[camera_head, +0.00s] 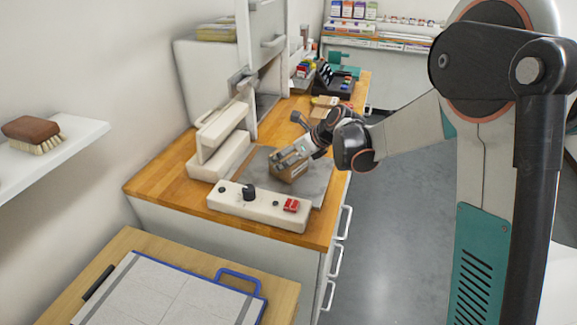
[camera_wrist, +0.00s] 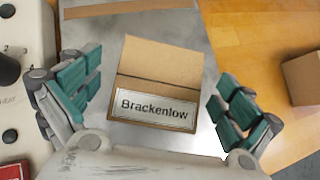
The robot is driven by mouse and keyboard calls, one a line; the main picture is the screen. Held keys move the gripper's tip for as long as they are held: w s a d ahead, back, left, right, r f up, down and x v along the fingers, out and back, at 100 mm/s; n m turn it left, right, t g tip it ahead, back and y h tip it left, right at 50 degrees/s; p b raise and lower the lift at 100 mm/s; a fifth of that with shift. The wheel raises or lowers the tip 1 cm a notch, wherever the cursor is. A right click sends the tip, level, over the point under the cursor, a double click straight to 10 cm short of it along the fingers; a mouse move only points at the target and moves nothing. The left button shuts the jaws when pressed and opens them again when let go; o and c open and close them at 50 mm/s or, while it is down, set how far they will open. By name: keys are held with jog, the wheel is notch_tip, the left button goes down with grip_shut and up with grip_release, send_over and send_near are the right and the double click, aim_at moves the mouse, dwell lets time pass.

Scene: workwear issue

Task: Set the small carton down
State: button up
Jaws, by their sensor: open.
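The small carton (camera_wrist: 158,72) is a brown cardboard box with a white label reading "Brackenlow". It sits between the spread fingers of my gripper (camera_wrist: 155,112) in the wrist view, with a visible gap on each side. My gripper is open and not touching the carton's sides. In the head view the carton (camera_head: 291,172) is on or just above the grey metal plate (camera_head: 318,185) on the wooden counter, partly hidden by my gripper (camera_head: 288,160). I cannot tell from the pictures whether its whole base rests on the plate.
A cream control panel (camera_head: 255,206) with a black knob and red switch borders the plate in front. A cream press-like device (camera_head: 220,140) stands at its left. Another cardboard box (camera_wrist: 302,78) lies right in the wrist view.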

jog(key=b+x, duration=0.2)
jog(key=x, duration=0.3)
jog(key=shift+d, duration=0.1)
jog(key=shift+s, duration=0.1)
jog(key=shift+c, duration=0.5)
jog(key=shift+s+r, duration=0.1)
jog(key=c, duration=1)
jog(key=shift+c, duration=0.5)
jog(key=shift+r, duration=0.1)
jog(key=shift+c, duration=0.2)
